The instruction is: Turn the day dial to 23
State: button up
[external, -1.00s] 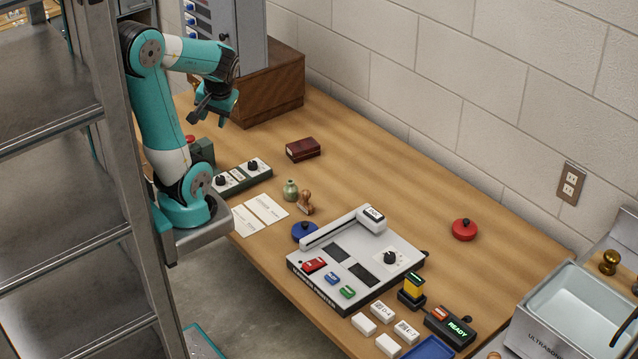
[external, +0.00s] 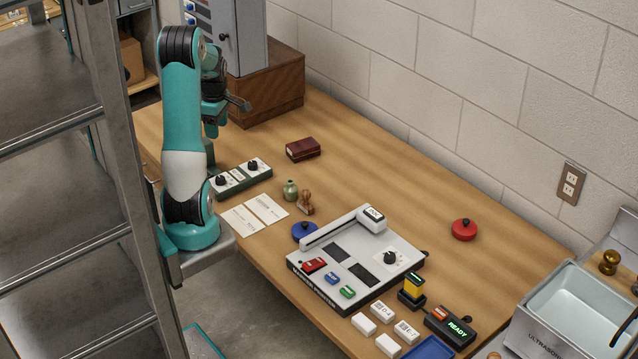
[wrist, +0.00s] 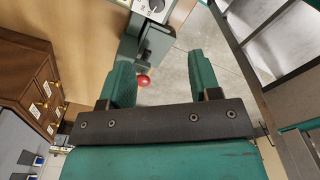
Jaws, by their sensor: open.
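A dark green panel (external: 262,174) with two black knobs on white plates sits on the bench just right of my arm's base. The left knob (external: 220,180) and the right knob (external: 253,165) are both visible. Their markings are too small to read, so I cannot tell which is the day dial or what it reads. In the wrist view, part of a knob (wrist: 154,5) on a white plate shows at the top edge. My gripper (external: 240,104) is open and empty, above and behind the panel, apart from it. Its spread fingers show in the wrist view (wrist: 158,62).
A green-grey device with a red ball (wrist: 144,81) lies below the fingers. A wooden cabinet (external: 268,92) stands behind. Paper cards (external: 255,213), a green bottle (external: 290,190), a stamp (external: 305,203) and a dark red box (external: 302,149) are near the panel.

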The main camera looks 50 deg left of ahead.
aim_at(223, 178)
jog(key=shift+n, duration=0.9)
jog(key=f, duration=0.6)
jog(key=a+f+b, duration=0.1)
jog(key=f, duration=1.1)
jog(key=shift+a+f+b, duration=0.25)
jog(key=shift+f+b, duration=0.05)
jog(key=shift+b, duration=0.1)
jog(key=c, duration=0.9)
